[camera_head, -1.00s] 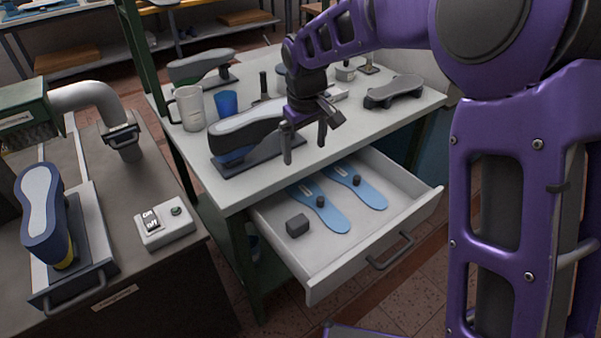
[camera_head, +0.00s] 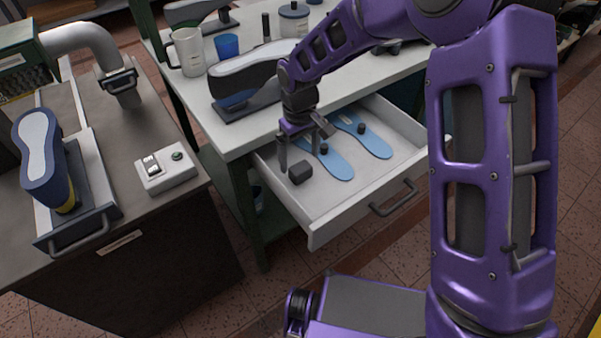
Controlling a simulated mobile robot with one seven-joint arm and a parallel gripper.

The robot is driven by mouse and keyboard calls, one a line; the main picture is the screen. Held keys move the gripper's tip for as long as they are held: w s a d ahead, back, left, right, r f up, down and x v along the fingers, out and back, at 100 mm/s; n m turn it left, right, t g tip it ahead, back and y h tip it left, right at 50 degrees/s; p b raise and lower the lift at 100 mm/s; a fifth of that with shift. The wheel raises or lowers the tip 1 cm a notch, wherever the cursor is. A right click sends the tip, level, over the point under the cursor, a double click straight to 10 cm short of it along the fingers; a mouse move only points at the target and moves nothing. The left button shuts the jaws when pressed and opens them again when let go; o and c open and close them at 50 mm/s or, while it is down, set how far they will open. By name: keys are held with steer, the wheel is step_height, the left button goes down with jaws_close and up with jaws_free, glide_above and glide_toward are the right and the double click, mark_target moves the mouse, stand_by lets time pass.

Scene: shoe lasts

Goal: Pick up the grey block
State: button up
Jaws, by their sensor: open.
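The grey block (camera_head: 300,173) is a small dark cube on the floor of the open drawer (camera_head: 335,203), near its left side. My gripper (camera_head: 299,160) points down over the drawer, just above or beside the block. Its two fingers are apart, with nothing between them that I can make out. One finger shows at the left of the block, the other above and right of it. I cannot tell the exact height of the fingertips over the block.
Two blue insoles (camera_head: 338,166) with dark knobs lie in the drawer, right of the block. A shoe last (camera_head: 245,80) stands on the white tabletop above the drawer, with a mug (camera_head: 188,52) and a blue cup (camera_head: 227,45) behind. A switch box (camera_head: 165,170) sits on the left bench.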

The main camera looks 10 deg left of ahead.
mark_target(301, 167)
step_height(301, 167, down, 5)
steer(key=shift+w+d+f+b, duration=0.1)
steer(key=shift+b, duration=0.4)
steer(key=shift+c, duration=0.3)
steer(key=c, duration=1.4)
steer(key=shift+o, duration=0.2)
step_height(301, 167, up, 10)
steer(key=shift+r+p, duration=0.1)
steer(key=shift+p, duration=0.8)
